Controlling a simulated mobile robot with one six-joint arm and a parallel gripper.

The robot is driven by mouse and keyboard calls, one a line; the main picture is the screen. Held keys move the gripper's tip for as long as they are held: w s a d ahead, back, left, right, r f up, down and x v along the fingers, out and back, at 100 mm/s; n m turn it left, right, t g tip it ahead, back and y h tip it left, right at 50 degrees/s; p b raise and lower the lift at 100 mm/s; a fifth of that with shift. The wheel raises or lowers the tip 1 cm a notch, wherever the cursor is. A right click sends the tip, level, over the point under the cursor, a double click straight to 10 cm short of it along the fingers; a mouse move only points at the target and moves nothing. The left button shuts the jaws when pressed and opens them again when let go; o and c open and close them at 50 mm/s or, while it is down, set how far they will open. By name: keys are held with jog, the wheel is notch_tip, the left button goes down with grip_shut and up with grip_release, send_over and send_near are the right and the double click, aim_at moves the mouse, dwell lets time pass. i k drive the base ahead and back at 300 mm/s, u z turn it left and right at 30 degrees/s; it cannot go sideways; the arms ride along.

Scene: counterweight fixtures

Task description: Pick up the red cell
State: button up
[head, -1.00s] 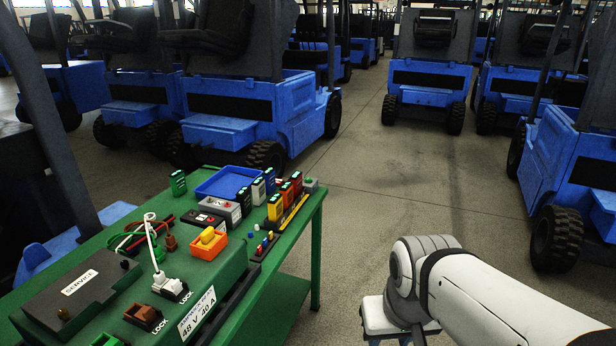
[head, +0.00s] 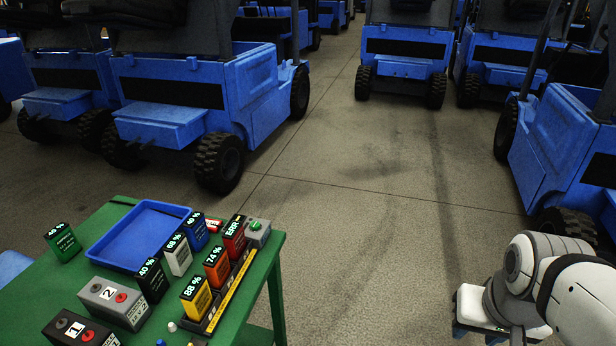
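The red cell (head: 234,238) stands upright at the far end of a dark rack with a yellow edge strip (head: 236,289), on the right side of the green table. Its top display reads "ERR". An orange cell (head: 217,268) reading 74% and a yellow cell (head: 196,297) reading 88% stand nearer in the same row. The red cell's lower part is partly hidden by the orange cell. My arm shows at the lower right, apart from the table; my gripper is not in view.
Blue (head: 194,233), white (head: 178,257), black (head: 152,281) and green (head: 63,243) cells stand around a blue tray (head: 95,254). A grey box with a green button (head: 258,234) is close right of the red cell. Numbered grey box 2 (head: 113,304) is nearer. Forklifts stand behind; floor right of the table is clear.

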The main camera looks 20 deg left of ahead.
aim_at(234, 239)
jog(key=u, duration=0.4)
jog(key=i, duration=1.3)
jog(key=u, duration=0.95)
jog(key=k, duration=0.8)
jog(key=u, duration=0.15)
jog(key=i, duration=0.9)
jog(key=z, duration=0.1)
